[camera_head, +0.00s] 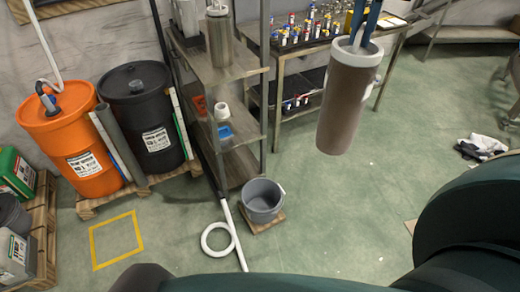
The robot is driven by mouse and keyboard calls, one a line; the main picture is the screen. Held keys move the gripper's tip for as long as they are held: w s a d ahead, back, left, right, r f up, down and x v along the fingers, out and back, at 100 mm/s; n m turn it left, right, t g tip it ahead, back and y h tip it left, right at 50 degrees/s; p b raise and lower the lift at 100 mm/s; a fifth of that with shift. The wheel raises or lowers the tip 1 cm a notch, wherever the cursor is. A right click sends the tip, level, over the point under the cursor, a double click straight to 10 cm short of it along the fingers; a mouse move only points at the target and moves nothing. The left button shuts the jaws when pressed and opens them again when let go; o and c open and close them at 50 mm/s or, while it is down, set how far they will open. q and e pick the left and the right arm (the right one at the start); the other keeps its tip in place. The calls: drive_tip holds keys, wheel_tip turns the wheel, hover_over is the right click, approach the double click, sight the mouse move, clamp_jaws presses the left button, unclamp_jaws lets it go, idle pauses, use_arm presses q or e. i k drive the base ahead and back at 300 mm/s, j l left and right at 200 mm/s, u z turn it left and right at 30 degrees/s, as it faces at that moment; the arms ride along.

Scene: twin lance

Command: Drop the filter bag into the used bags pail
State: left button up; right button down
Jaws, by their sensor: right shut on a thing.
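A grey pail (263,203), which looks like the used bags pail, stands on a small wooden board on the floor. In the picture it is below and left of the bag. The pail's inside looks empty. My left gripper is out of view.
A steel shelf rack (236,160) stands just behind and left of the pail. A white hose with a ring (217,240) lies left of it. An orange drum (70,140) and a black drum (145,115) stand on a pallet. Green floor right of the pail is clear.

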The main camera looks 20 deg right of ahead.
sight(264, 210)
drive_tip(key=i+l, duration=0.2)
drive_tip(key=l, duration=0.15)
drive_tip(key=i+l, duration=0.2)
drive_tip(key=l, duration=0.15)
drive_tip(key=i+l, duration=0.15)
drive_tip(key=l, duration=0.2)
drive_tip(key=i+l+u, duration=0.1)
drive_tip(key=l, duration=0.25)
drive_tip(key=i, duration=0.1)
